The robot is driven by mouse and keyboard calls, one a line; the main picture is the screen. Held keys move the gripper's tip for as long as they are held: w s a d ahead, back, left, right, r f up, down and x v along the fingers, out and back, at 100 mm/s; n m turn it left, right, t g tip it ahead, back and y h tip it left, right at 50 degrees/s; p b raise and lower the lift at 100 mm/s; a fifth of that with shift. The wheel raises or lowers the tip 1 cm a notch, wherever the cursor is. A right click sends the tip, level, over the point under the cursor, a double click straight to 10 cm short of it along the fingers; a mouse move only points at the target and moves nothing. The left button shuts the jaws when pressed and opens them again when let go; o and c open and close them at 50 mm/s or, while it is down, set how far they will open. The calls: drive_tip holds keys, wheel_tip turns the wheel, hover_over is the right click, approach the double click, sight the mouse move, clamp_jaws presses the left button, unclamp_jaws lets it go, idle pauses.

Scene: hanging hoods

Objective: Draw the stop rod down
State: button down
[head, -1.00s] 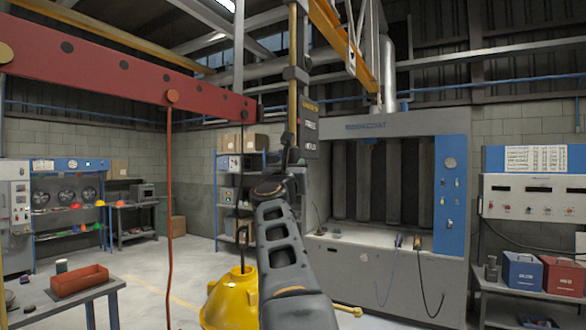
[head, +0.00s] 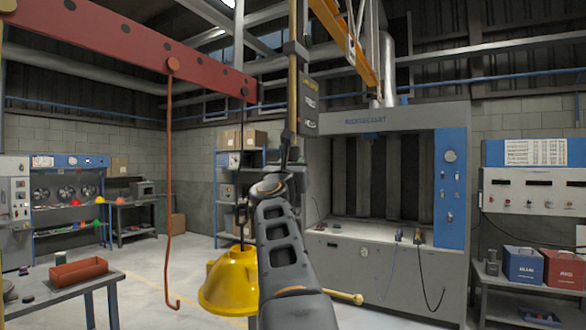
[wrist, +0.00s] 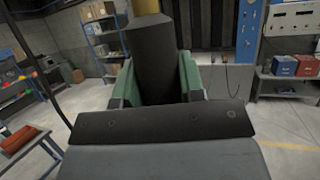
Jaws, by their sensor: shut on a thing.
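The stop rod (head: 293,95) hangs upright in the middle of the head view. It is a brass-coloured rod beside a dark plate (head: 310,107) with lettering too small to read surely. My gripper (head: 285,168) is at its lower end, just below the plate. In the wrist view, my gripper's two green fingers (wrist: 160,80) are closed around a black, thick grip (wrist: 154,55), with the brass rod (wrist: 145,7) rising above it. The fingertips and grip are small and partly hidden by my arm in the head view.
A red beam (head: 120,55) crosses the upper left, with a red hook rod (head: 168,200) hanging from it. A yellow hood (head: 228,280) hangs low, left of my arm. A grey booth (head: 385,265) stands behind; a table (head: 85,283) is at left.

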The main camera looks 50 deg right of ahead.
drive_tip(key=shift+w+d+f, duration=0.1)
drive_tip(key=shift+f, duration=0.2)
drive_tip(key=c, duration=1.1)
unclamp_jaws()
drive_tip(key=o, duration=0.4)
drive_tip(key=shift+r, duration=0.1)
drive_tip(key=b+v, duration=0.5)
drive_tip(key=v, duration=0.9)
drive_tip(key=shift+r, duration=0.1)
